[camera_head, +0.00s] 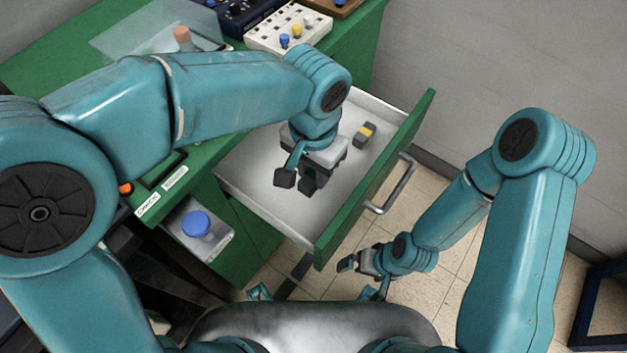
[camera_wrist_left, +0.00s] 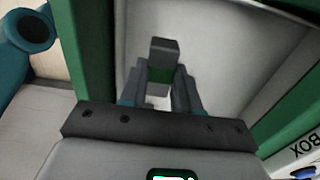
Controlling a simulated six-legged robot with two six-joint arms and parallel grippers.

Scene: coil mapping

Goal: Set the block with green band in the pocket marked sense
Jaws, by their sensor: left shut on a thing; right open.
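The block with green band (camera_wrist_left: 160,60), grey with a green middle, shows in the left wrist view between the fingers of my left gripper (camera_wrist_left: 160,88). My left gripper (camera_head: 297,182) is shut on it inside the open drawer (camera_head: 262,205). In the head view the gripper hides most of the block, and I cannot tell whether it touches the drawer floor. My right gripper (camera_head: 360,262) is open and empty, outside the drawer, low over the tiled floor. I cannot make out a pocket marked sense in either view.
A block with a yellow band (camera_head: 365,134) lies in the drawer near its front. The drawer front (camera_head: 378,178) has a metal handle (camera_head: 392,186). A white board with colored knobs (camera_head: 288,32) stands on the green bench (camera_head: 350,40).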

